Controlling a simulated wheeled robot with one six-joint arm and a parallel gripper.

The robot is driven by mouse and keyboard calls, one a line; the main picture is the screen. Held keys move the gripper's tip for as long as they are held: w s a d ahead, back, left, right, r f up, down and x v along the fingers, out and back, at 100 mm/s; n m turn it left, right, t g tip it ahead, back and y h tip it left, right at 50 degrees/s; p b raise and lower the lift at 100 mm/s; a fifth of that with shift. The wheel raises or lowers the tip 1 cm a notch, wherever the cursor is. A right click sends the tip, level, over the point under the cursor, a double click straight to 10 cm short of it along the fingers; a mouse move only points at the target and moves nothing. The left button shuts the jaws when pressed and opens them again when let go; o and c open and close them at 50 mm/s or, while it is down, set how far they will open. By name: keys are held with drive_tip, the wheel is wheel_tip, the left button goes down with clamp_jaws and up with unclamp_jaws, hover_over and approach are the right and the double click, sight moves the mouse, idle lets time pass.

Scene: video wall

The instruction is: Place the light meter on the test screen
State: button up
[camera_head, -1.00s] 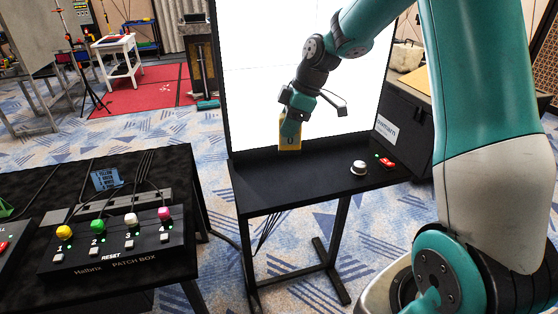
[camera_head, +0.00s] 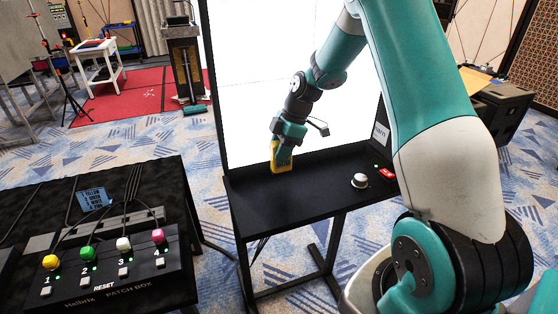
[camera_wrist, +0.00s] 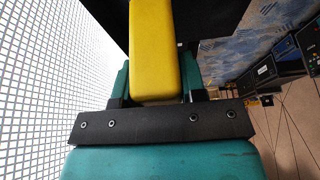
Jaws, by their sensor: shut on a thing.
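The yellow light meter (camera_head: 282,158) is in my gripper (camera_head: 280,164), low in front of the bright white test screen (camera_head: 250,80) and above the black shelf. In the wrist view the yellow body of the meter (camera_wrist: 152,50) sits between the fingers of my gripper (camera_wrist: 155,85), which is shut on it. The lit screen grid (camera_wrist: 45,80) fills the left of that view. I cannot tell whether the meter touches the screen or the shelf.
The black shelf (camera_head: 260,205) below the screen bears a round white knob (camera_head: 359,181) and a red switch (camera_head: 387,173) at the right. A patch box (camera_head: 110,265) with colored plugs and cables stands on a black table at the left. Carpet lies between them.

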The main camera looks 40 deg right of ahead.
drive_tip(key=shift+a+f+p, duration=0.1)
drive_tip(key=shift+f+p, duration=0.3)
drive_tip(key=shift+f, duration=2.25)
drive_tip(key=o, duration=1)
drive_tip(key=shift+r, duration=0.1)
drive_tip(key=b+v, duration=0.4)
drive_tip(key=v, duration=0.7)
wheel_tip(320, 180, up, 6)
drive_tip(key=m, duration=0.2)
hover_over(279, 164)
drive_tip(key=s+a, duration=0.4)
drive_tip(key=a, duration=0.3)
drive_tip(key=s+a+r+m, duration=0.1)
drive_tip(key=s+a+m, duration=0.1)
drive_tip(key=s+a, duration=0.3)
drive_tip(key=s+a+m, duration=0.2)
drive_tip(key=s+a, duration=0.3)
drive_tip(key=s, duration=0.5)
drive_tip(key=s+a+r+m+g, duration=0.1)
drive_tip(key=s+a, duration=0.5)
drive_tip(key=s, duration=0.1)
drive_tip(key=shift+s+r+m, duration=0.3)
drive_tip(key=shift+m, duration=0.1)
